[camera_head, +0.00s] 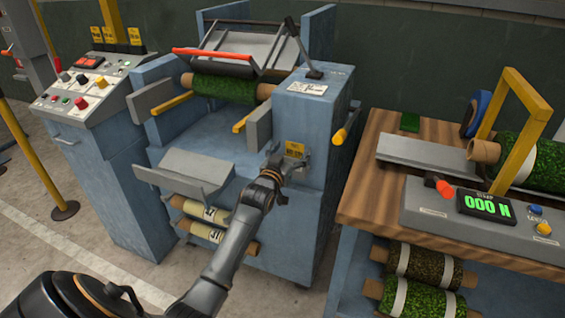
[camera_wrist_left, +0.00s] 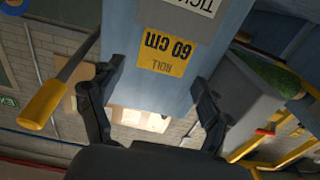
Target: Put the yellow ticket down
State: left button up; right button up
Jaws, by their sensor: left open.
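The yellow ticket (camera_head: 295,148) sits flat against the front of the blue roll machine (camera_head: 312,110), below its white label. In the left wrist view the ticket (camera_wrist_left: 167,52) reads "ROLL 60 cm" upside down and lies on a blue-grey face, beside a pale "TICKET" label (camera_wrist_left: 192,4). My left gripper (camera_head: 279,170) is just in front of the ticket. In the wrist view its fingers (camera_wrist_left: 152,92) are spread apart, with nothing held between them. The ticket is ahead of the fingertips; I cannot tell whether they touch the machine. My right gripper is not in view.
A yellow-handled crank (camera_head: 344,130) sticks out right of the ticket. A grey tray (camera_head: 187,168) juts out left of my gripper, above labelled rolls (camera_head: 203,210). A control console (camera_head: 85,88) stands left.

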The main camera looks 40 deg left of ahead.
pick_arm(q)
jog(key=v, duration=1)
jog(key=shift+d, duration=0.1)
jog(key=s+d+f+m+g+h, duration=0.1)
jog(key=d+f+g, duration=0.1)
jog(key=f, duration=0.8)
jog(key=s+d+f+g+h, duration=0.1)
jog(key=d+f+g, duration=0.1)
jog(key=f, duration=0.8)
jog(key=s+d+f+g, duration=0.2)
jog(key=s+f, duration=0.2)
jog(key=f, duration=0.3)
jog(key=s+d+f+m+g+h, duration=0.15)
jog(key=s+f, duration=0.25)
jog(key=f, duration=0.4)
jog(key=s+d+f+g+y, duration=0.1)
jog(key=s+d+f, duration=0.1)
jog(key=s+f, duration=0.35)
jog(key=s+d+f+g+h, duration=0.1)
jog(key=s+d+f+g, duration=0.3)
jog(key=s+f, duration=0.8)
jog(key=s+d+f+m+g+p, duration=0.1)
jog(key=s+f+g, duration=0.1)
jog(key=s, duration=0.9)
jog(key=s+d+f+m+g+p, duration=0.1)
jog(key=s+d+f+g+p, duration=0.1)
jog(key=s, duration=0.9)
jog(key=shift+f, duration=0.35)
jog(key=shift+s+m+h, duration=0.1)
jog(key=shift+m+h, duration=0.15)
